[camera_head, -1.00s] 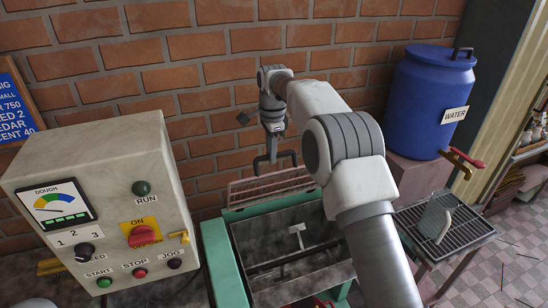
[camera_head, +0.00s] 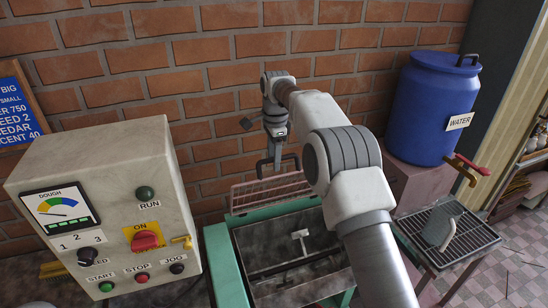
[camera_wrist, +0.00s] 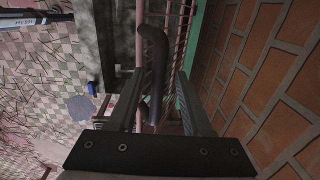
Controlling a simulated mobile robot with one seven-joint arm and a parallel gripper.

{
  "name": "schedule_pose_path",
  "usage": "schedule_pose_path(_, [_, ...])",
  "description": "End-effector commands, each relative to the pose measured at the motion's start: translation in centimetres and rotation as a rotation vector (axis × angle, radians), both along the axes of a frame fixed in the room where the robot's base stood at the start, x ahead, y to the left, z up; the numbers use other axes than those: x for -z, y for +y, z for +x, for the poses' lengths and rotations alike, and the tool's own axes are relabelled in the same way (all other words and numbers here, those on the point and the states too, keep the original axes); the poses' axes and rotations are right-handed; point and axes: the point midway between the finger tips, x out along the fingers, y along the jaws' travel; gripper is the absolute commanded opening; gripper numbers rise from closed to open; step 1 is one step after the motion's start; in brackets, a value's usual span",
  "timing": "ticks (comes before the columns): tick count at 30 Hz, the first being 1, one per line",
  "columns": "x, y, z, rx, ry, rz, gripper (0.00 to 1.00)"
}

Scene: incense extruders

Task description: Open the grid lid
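The grid lid (camera_head: 268,193) is a pinkish wire grid at the back of the green-rimmed trough (camera_head: 222,262). It stands raised and tilted near the brick wall, leaving the trough's inside exposed. Its dark handle (camera_head: 291,156) is on the upper edge. My gripper (camera_head: 275,146) is at this handle. In the wrist view the dark bent handle (camera_wrist: 154,55) lies between the two fingers of my gripper (camera_wrist: 160,76). The fingers are apart, with a gap visible beside the handle. The grid bars show behind it. My arm hides the right part of the trough.
A control box (camera_head: 110,190) with knobs stands left of the trough. A blue water barrel (camera_head: 432,105) with a red-handled tap stands at the right, behind a wire rack (camera_head: 470,238) with a grey scoop (camera_head: 438,230). The brick wall (camera_head: 225,75) is close behind the lid.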

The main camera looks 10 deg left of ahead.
Motion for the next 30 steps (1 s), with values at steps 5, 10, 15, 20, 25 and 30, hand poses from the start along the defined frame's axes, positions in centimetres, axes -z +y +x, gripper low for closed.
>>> schedule_pose_path(5, [-0.3,0.0,0.0,0.0,-0.001,0.0,0.5])
schedule_pose_path(10, [-2.1,0.0,0.0,0.0,-0.006,0.003,0.5])
schedule_pose_path(15, [-5.1,-0.1,-0.3,-0.001,-0.005,0.003,0.5])
schedule_pose_path(20, [-7.0,-0.2,-0.4,-0.001,-0.003,0.002,0.5])
schedule_pose_path(25, [-7.7,-0.3,-0.5,-0.001,-0.002,0.001,0.5])
schedule_pose_path(30, [-7.7,-0.3,-0.5,0.0,-0.001,0.001,0.5])
